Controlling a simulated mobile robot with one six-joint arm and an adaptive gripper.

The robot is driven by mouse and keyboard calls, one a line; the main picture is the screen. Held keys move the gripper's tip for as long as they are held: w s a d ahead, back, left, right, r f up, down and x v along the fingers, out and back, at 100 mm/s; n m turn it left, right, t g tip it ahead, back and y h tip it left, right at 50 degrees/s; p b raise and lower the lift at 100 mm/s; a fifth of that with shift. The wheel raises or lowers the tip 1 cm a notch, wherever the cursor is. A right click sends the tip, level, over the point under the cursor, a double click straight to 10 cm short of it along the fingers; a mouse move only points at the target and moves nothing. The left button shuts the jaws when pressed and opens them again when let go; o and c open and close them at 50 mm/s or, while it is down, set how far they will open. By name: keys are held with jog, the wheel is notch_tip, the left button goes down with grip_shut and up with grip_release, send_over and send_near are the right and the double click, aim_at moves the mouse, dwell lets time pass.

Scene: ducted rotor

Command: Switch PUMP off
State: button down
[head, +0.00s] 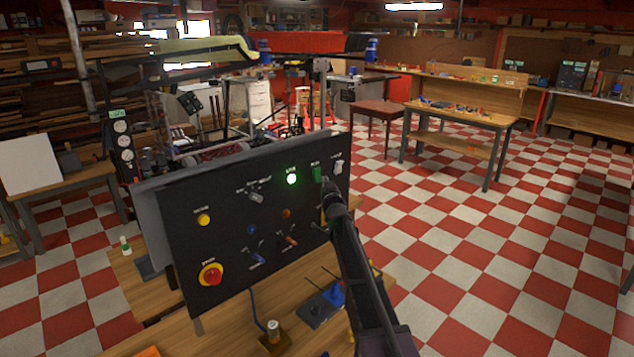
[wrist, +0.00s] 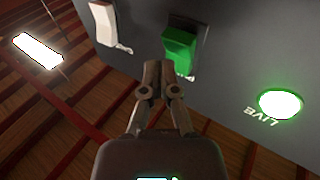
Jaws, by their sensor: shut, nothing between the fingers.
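A dark control panel (head: 270,215) stands tilted on a wooden bench. Near its upper right is a green rocker switch (head: 317,173), also large in the wrist view (wrist: 179,48). A white rocker (head: 338,167) is beside it, also in the wrist view (wrist: 104,24). The small labels above these rockers are too small to read surely, so I cannot tell which is PUMP. My gripper (head: 327,184) is shut and empty. In the wrist view its fingertips (wrist: 158,68) are close to the green rocker's lower left; I cannot tell whether they touch it.
A lit green lamp (head: 291,179), marked LIVE, is left of the green rocker. The panel also carries a yellow button (head: 204,219), a red mushroom button (head: 210,274) and several toggles. A small jar (head: 273,331) stands on the bench. Checkered floor is open at right.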

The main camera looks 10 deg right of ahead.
jog(key=shift+w, duration=0.15)
jog(key=shift+w+a+f, duration=0.2)
jog(key=shift+w, duration=0.05)
jog(key=shift+w+a+f+b, duration=0.15)
jog(key=shift+w+a+b, duration=0.15)
jog(key=shift+b, duration=0.1)
dwell(1.1)
jog(key=shift+s+d, duration=0.15)
dwell(0.4)
jog(key=shift+s+d+r+p, duration=0.35)
jog(key=shift+s+d+p, duration=0.05)
jog(key=shift+s, duration=0.1)
dwell(0.3)
jog(key=s+d+r+p, duration=0.1)
jog(key=s, duration=0.1)
jog(key=s+d+r+p, duration=0.1)
jog(key=shift+s+d+r, duration=0.1)
jog(key=shift+s+d, duration=0.2)
jog(key=shift+s, duration=0.05)
dwell(0.5)
